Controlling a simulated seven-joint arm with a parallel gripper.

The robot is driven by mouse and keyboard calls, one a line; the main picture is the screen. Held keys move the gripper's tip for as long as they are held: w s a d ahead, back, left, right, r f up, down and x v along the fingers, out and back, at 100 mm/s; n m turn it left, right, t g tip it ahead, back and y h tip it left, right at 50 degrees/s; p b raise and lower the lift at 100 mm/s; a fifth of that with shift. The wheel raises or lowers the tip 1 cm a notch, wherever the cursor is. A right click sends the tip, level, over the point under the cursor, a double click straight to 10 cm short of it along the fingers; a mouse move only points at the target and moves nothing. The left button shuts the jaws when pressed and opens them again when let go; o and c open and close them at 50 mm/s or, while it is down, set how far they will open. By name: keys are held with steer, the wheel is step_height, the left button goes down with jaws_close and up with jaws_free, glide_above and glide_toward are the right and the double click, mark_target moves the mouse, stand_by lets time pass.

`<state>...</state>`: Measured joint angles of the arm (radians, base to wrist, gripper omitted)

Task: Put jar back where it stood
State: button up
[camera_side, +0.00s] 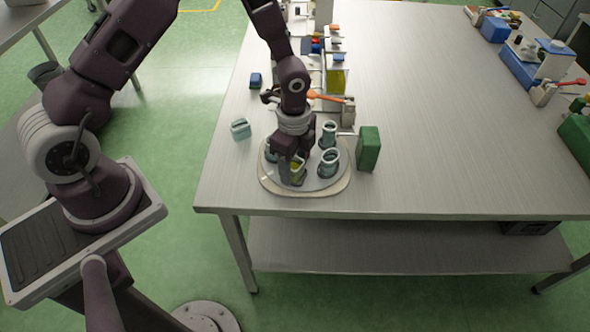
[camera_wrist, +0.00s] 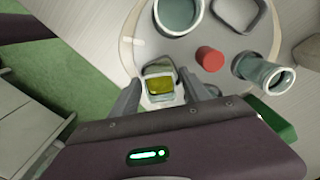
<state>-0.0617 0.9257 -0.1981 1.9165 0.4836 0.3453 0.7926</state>
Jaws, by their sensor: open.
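A small clear jar with yellow-green contents (camera_wrist: 159,84) stands at the near edge of a round pale tray (camera_side: 332,188). In the side view it shows partly behind my gripper (camera_side: 293,176). My gripper, also in the wrist view (camera_wrist: 160,92), is open and low over the tray, its fingers on either side of this jar. I cannot tell whether they touch it. Teal open-topped jars (camera_side: 331,160) (camera_side: 327,133) stand on the tray to the right. In the wrist view one teal jar (camera_wrist: 178,14) is at the top and another (camera_wrist: 265,75) at the right.
A red cylinder (camera_wrist: 210,59) is on the tray beside the yellow jar. A green block (camera_side: 369,148) stands right of the tray. A teal item (camera_side: 240,129) is on the table left of it. Bottles and boxes (camera_side: 336,76) stand behind. The table's middle is clear.

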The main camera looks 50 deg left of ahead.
mark_target(294, 162)
steer(key=c, duration=1)
steer(key=shift+c, duration=0.2)
steer(key=shift+r, duration=0.15)
steer(key=shift+r, duration=3.2)
steer(key=shift+r, duration=0.1)
